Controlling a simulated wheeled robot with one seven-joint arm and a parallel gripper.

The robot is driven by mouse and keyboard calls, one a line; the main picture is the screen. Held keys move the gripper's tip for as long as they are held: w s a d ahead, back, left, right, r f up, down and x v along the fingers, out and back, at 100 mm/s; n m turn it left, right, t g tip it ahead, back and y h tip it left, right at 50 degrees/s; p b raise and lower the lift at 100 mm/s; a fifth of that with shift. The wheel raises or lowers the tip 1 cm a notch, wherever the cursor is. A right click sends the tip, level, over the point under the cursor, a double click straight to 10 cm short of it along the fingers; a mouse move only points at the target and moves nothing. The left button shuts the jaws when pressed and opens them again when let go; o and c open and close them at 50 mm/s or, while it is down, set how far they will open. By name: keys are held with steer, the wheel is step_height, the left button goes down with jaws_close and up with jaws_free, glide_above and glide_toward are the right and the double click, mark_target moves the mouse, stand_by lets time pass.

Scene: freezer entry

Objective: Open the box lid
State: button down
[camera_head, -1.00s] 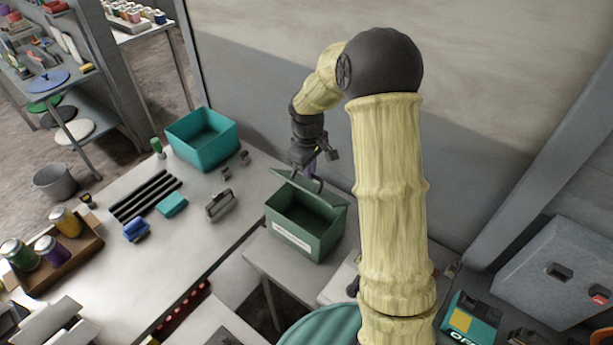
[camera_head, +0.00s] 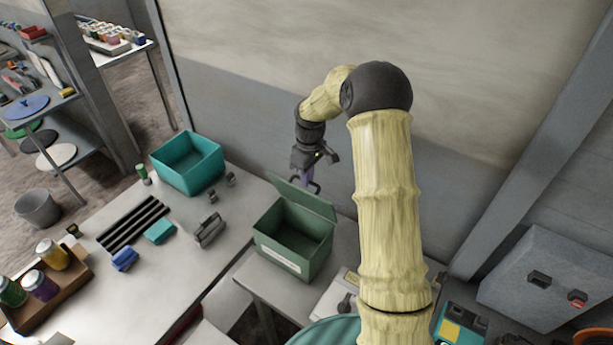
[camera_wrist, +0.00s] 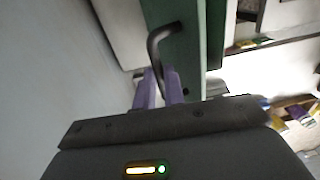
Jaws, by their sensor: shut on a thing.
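The green box (camera_head: 283,264) with a pale label on its front stands on a small grey table. Its lid (camera_head: 304,196) is raised at the back, and the inside shows empty. My gripper (camera_head: 308,183), with purple fingers, is behind the raised lid, partly hidden by it. In the wrist view the fingers (camera_wrist: 159,90) are close together at the lower end of a dark curved handle (camera_wrist: 157,45). The handle is on the green lid (camera_wrist: 184,60). The exact contact is too small to tell.
A teal bin (camera_head: 188,164) stands on the long table, with black bars (camera_head: 134,222), a grey handled block (camera_head: 209,231) and a jar rack (camera_head: 62,285). A wall rises close behind the box. A grey case (camera_head: 545,278) is at the right.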

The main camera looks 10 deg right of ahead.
steer(key=shift+s+d+f, duration=0.1)
steer(key=shift+s+f, duration=0.15)
steer(key=shift+f, duration=0.2)
steer(key=c, duration=1.7)
jaws_free()
steer(key=shift+o, duration=1.1)
steer(key=shift+w, duration=0.4)
steer(key=shift+s+r, duration=0.15)
steer(key=shift+r, duration=0.05)
steer(key=shift+w+r, duration=0.2)
steer(key=shift+r, duration=0.25)
step_height(320, 180, up, 16)
steer(key=b, duration=0.5)
steer(key=shift+w+d, duration=0.3)
steer(key=shift+d, duration=0.15)
steer(key=shift+r, duration=0.1)
steer(key=shift+c, duration=0.2)
